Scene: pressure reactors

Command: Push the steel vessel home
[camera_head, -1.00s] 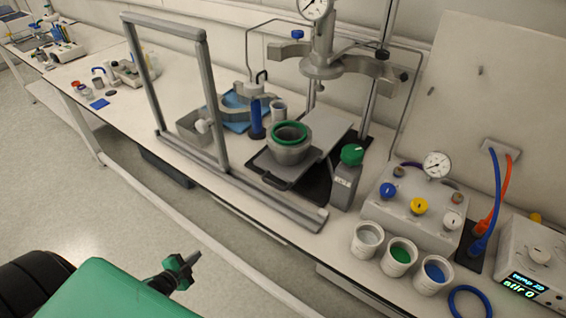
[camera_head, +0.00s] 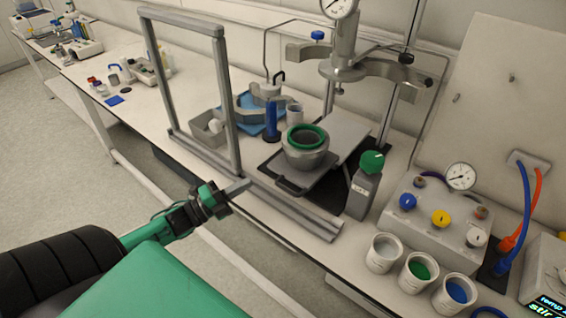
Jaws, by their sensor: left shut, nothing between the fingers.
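The steel vessel (camera_head: 306,156) is a grey pot with a green ring (camera_head: 307,137) around its mouth. My left gripper (camera_head: 243,187) is shut and empty. It is in front of the bench, left of and nearer than the vessel, by the grey frame's lower rail. My right gripper is not in view.
A grey upright frame (camera_head: 155,75) stands left of the vessel, with a thick rail (camera_head: 295,209) along the bench front. Several cups, including a blue-filled one (camera_head: 456,292), stand front right.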

